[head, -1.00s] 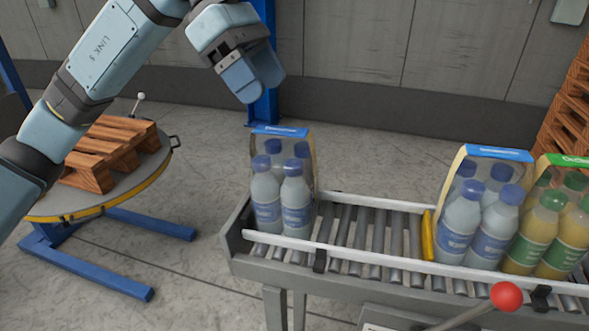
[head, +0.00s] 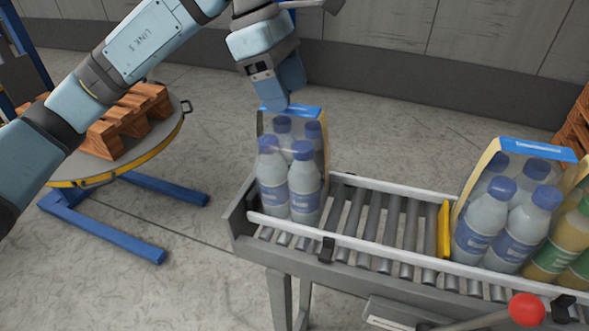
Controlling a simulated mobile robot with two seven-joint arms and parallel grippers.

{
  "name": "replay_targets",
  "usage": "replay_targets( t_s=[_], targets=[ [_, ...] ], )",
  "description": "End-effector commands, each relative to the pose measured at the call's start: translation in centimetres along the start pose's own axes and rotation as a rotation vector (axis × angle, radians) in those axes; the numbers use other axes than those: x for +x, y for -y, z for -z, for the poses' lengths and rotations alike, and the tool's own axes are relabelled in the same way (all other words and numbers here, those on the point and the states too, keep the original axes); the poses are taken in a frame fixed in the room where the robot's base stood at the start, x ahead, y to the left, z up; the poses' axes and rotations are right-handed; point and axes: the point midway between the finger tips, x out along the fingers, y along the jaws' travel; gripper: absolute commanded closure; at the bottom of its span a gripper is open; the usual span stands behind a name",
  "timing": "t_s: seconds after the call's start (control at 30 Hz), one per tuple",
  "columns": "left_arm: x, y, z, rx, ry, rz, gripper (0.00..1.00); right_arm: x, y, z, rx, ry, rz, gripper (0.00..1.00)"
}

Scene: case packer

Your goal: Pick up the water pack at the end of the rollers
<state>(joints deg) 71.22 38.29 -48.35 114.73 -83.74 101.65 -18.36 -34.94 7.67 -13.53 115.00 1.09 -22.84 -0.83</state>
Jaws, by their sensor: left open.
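The water pack (head: 290,178) stands upright at the left end of the rollers (head: 376,222) in the head view. It has clear bottles with blue caps and labels under a blue-topped carrier. My left gripper (head: 284,98) is open and empty, pointing down just above the pack's top. Its fingertips overlap the top edge in the picture, and I cannot tell whether they touch it. My right gripper is not in view.
A yellow stop (head: 444,229) separates this pack from another water pack (head: 502,212) and a green-labelled pack (head: 562,243). A red-knobbed lever (head: 527,309) rises at the front right. A round table (head: 165,165) with wooden pallets stands at left.

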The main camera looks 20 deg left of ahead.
Motion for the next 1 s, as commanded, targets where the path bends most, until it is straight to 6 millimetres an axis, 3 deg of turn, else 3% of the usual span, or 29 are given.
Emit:
replay_targets(
  t_s=[0.23,0.53,0.8,1.0],
  targets=[
    [3.5,0.3,-0.2,0.0,0.001,0.002,0.4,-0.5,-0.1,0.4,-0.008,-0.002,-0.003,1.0],
    [4.1,0.3,-0.2,0.0,0.001,0.0,0.4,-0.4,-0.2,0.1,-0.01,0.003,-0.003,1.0],
    [4.0,0.3,-0.2,0.0,0.001,0.0,1.0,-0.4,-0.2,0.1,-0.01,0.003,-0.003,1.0],
    [3.9,0.2,-0.3,0.001,0.003,-0.003,1.0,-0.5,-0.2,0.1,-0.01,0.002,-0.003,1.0]
  ],
)
